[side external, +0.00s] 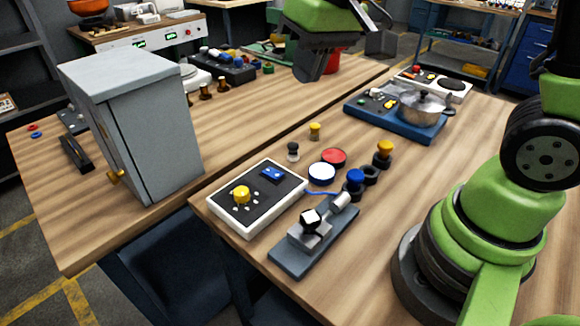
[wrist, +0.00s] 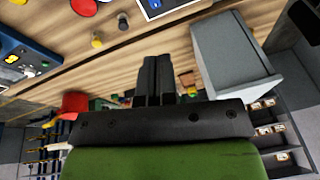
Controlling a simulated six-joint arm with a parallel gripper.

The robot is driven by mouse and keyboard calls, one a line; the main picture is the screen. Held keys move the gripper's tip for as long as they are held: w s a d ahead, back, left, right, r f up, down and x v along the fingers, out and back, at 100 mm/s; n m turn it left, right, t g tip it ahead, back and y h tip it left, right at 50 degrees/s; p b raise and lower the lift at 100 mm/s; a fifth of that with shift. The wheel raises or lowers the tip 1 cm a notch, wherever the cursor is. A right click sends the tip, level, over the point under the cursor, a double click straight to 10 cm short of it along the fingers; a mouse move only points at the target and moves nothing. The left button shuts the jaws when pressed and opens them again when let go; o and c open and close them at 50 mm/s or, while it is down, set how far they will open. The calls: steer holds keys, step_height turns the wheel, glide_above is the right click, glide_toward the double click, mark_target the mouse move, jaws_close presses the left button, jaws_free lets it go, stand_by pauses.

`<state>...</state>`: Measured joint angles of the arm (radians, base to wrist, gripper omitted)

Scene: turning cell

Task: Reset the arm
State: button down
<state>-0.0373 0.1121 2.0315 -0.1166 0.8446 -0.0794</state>
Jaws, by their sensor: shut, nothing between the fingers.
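My gripper (side external: 309,74) is at the top middle of the side external view, raised over the far side of the tables. In the wrist view its two dark fingers (wrist: 155,62) lie side by side, shut, with nothing between them. The green arm link above it runs out of the top of the side view. My gripper appears apart from all objects on the tables.
A grey cabinet (side external: 130,130) stands on the left table, also in the wrist view (wrist: 222,50). The near table holds a white-rimmed panel (side external: 257,197), a grey fixture (side external: 315,240), colored knobs and discs, and a steel pot (side external: 423,108) on a blue base. Bare wood lies between.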

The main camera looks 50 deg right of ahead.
steer(key=s+r+m+t+y, duration=0.1)
steer(key=s+r+t, duration=0.3)
steer(key=s, duration=0.9)
steer(key=shift+s+a+r+m, duration=0.25)
steer(key=shift+s+r+m, duration=0.2)
steer(key=shift+r, duration=0.35)
steer(key=shift+w, duration=0.15)
steer(key=w+f+m+g, duration=0.1)
steer(key=w+m+g, duration=0.45)
steer(key=w, duration=0.75)
steer(key=w+f+m+g+h, duration=0.1)
steer(key=w+f+m+g, duration=0.2)
steer(key=w+f+m, duration=0.5)
step_height(320, 180, down, 4)
steer(key=shift+w+d+f+m+h, duration=0.2)
steer(key=shift+w+m+h, duration=0.15)
steer(key=shift+w, duration=0.35)
